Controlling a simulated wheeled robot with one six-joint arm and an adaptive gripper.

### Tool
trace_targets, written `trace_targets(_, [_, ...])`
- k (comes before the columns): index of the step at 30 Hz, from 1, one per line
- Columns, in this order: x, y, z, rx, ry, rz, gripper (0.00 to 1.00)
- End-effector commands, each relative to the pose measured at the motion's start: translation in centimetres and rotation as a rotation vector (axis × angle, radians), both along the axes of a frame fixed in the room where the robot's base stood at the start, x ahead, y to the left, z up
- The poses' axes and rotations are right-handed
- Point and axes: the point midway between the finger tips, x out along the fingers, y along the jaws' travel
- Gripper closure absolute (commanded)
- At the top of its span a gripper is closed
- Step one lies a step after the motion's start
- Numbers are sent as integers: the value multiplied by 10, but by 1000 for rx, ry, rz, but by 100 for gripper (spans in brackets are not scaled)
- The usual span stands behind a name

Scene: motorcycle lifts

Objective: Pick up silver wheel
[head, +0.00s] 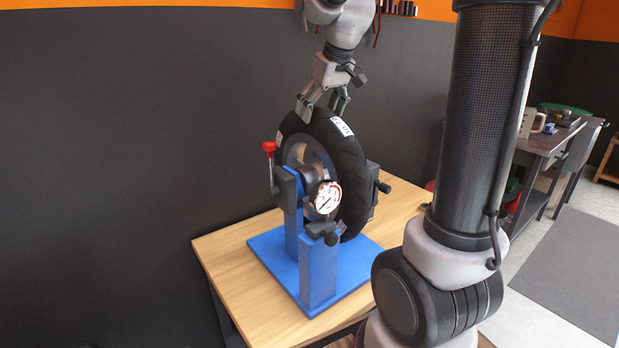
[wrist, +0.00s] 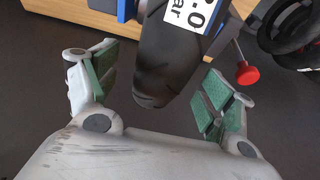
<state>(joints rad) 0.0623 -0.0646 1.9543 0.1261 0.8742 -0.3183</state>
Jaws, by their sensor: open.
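The wheel (head: 350,170) stands upright in a blue stand (head: 318,265) on a wooden table. It has a black tyre with white labels and a silver rim (head: 297,153). My gripper (head: 325,105) is above it, pointing down, with its fingers at the top of the tyre. In the wrist view the tyre (wrist: 165,65) lies between the two open, green-padded fingers of my gripper (wrist: 155,95). A gap shows on both sides, so the fingers do not grip it. The far side of the wheel is hidden.
A dial gauge (head: 327,198) and a red-knobbed lever (head: 269,148) stick out from the stand, close to the wheel. The wooden table (head: 235,262) has bare space around the stand. A workbench (head: 545,142) stands at the right. A dark wall is behind.

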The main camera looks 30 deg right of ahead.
Motion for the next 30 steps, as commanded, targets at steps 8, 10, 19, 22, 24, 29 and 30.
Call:
trace_targets(8, [10,6,-40,1,2,0,18])
trace_targets(10, [12,6,-45,1,1,0,18])
trace_targets(19, [13,6,-46,0,0,-1,29])
trace_targets(22, [13,6,-46,0,0,-1,47])
trace_targets(24, [12,6,-46,0,0,-1,60])
trace_targets(29, [12,6,-46,0,0,-1,89])
trace_targets(30, [12,6,-46,0,0,-1,96])
